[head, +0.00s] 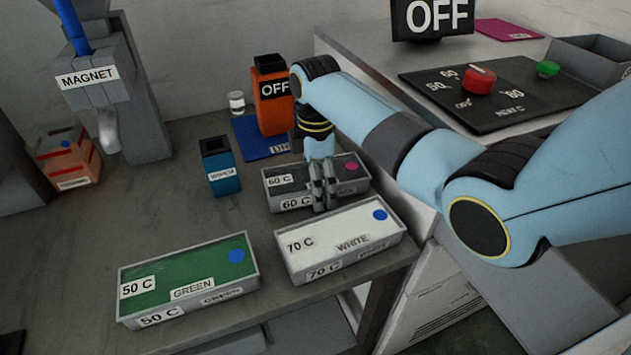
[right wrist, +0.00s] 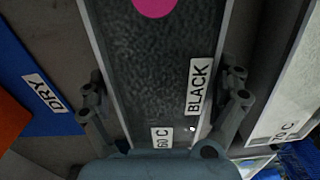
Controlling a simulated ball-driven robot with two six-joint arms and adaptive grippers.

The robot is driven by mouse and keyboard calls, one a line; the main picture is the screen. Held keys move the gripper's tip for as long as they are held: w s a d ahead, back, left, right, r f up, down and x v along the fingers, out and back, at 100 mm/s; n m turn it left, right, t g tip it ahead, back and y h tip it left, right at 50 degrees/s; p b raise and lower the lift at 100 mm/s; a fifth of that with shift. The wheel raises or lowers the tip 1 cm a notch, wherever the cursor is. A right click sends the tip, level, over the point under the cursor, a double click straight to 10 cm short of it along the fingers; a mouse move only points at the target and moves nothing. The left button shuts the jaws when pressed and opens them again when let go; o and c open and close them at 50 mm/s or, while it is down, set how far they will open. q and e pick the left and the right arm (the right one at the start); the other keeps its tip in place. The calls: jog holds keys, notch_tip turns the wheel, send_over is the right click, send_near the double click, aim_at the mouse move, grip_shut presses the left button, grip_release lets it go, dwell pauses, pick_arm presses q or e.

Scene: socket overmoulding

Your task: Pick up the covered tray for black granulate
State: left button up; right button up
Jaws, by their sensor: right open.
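The black-granulate tray (head: 345,181) is a grey box with a dark top, a magenta dot and 60 C labels. It stands on the table behind the white tray. In the right wrist view the tray (right wrist: 160,75) runs up the middle, with BLACK and 60 C labels on top. My right gripper (head: 322,200) is over the tray and hides part of it in the head view. In the right wrist view my right gripper (right wrist: 165,100) is open, with one finger on each side of the tray. I cannot tell whether the fingers touch it. My left gripper is not in view.
The white tray (head: 312,243) stands close in front, and the green tray (head: 170,277) front left. A blue WIPER box (head: 220,165), an orange OFF unit (head: 270,95) and a blue DRY mat (head: 247,139) are nearby. A heater panel (head: 500,105) is at right.

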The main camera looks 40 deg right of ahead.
jog(key=c, duration=1.5)
jog(key=shift+r, duration=0.1)
